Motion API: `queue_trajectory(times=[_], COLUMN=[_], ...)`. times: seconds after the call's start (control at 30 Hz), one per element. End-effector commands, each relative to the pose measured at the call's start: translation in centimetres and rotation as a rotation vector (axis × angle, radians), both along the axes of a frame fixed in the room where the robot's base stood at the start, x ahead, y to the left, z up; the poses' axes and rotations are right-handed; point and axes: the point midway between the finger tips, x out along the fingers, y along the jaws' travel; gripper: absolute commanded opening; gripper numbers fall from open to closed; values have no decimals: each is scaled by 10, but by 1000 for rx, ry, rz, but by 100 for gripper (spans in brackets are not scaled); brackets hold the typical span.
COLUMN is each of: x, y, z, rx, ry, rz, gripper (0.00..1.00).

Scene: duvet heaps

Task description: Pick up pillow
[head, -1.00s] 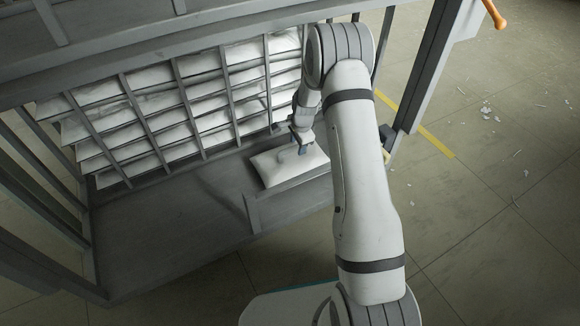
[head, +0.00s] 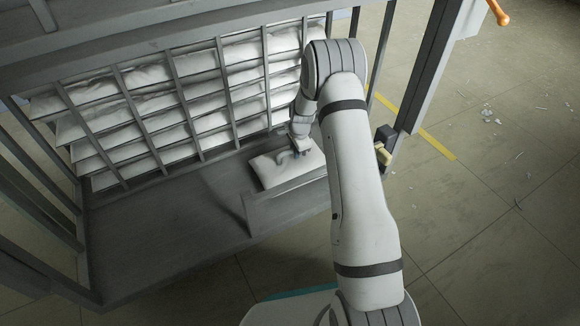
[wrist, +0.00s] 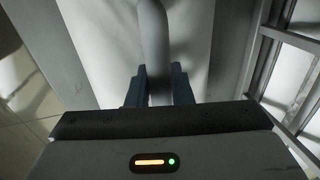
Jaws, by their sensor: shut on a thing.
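A white pillow (head: 283,169) lies on the grey shelf floor, behind a low front lip. My gripper (head: 300,152) is down at the pillow's upper right part, with its fingers pointing into it. In the wrist view, my gripper's two dark blue fingers (wrist: 159,88) are shut on a raised fold of the pillow (wrist: 153,40). The rest of the pillow (wrist: 195,45) fills the middle of that view. The fingertips are partly hidden by the fold.
Slatted compartments (head: 163,109) packed with several white pillows stand behind the shelf floor. The grey shelf floor (head: 160,235) to the left is bare. A low lip (head: 285,203) runs in front of the pillow. A grey post (head: 425,70) stands to the right.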

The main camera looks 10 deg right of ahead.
Motion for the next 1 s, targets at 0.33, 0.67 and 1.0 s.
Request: queue_trajectory(times=[0.33,0.67,1.0], x=[-1,-1,0], y=[-1,-1,-2], z=[-1,0,26], rx=[0,0,0], ry=[2,2,-1], rz=[-1,-2,-3], gripper=[0,0,0])
